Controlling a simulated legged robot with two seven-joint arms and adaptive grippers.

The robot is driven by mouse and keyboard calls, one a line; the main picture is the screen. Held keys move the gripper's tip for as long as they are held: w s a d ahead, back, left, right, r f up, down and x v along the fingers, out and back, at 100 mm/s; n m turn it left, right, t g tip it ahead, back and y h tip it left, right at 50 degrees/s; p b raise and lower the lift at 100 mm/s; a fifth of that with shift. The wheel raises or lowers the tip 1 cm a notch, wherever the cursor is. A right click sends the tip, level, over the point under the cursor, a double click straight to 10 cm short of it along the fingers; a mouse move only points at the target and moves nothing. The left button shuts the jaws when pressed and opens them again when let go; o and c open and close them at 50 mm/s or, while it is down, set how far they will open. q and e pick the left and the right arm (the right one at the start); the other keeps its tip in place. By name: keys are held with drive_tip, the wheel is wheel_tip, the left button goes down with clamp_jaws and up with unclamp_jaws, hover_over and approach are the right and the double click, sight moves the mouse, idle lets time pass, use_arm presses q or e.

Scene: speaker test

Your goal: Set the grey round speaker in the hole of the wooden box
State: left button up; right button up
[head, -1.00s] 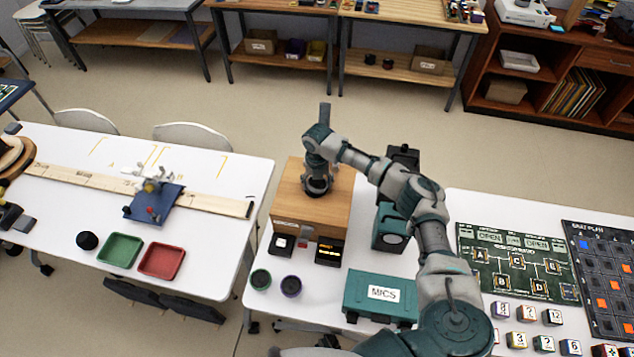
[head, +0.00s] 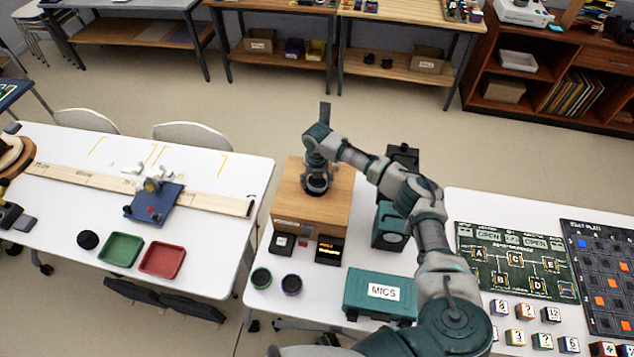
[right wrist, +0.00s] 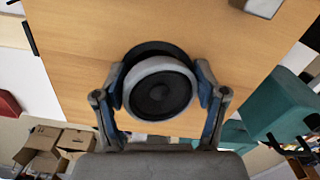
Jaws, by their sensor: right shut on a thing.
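The wooden box (head: 335,211) stands on the white table, and its top fills much of the right wrist view (right wrist: 75,55). My right gripper (head: 317,180) is over the box top, with its two fingers closed on the sides of the grey round speaker (right wrist: 158,95). The speaker has a pale grey rim and a dark cone facing the wrist camera. The dark edge of the hole (right wrist: 152,47) shows just behind the speaker's upper rim; the speaker covers the rest. I cannot tell whether the speaker touches the box. My left gripper is not in view.
Teal speaker cabinets (head: 389,228) stand right of the box. A teal MICS case (head: 380,295) and two small round pots, green (head: 261,278) and purple (head: 292,284), are in front. Small black-framed boxes (head: 329,251) sit close before the wooden box.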

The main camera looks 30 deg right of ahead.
drive_tip(key=shift+f, duration=0.2)
drive_tip(key=o, duration=1.7)
drive_tip(key=shift+f, duration=0.1)
drive_tip(key=shift+o, duration=0.7)
drive_tip(key=shift+w+d+f, duration=0.1)
drive_tip(key=shift+w, duration=0.2)
drive_tip(key=shift+d+r, duration=0.1)
drive_tip(key=shift+r, duration=0.15)
wheel_tip(320, 180, up, 12)
drive_tip(key=shift+f, duration=0.2)
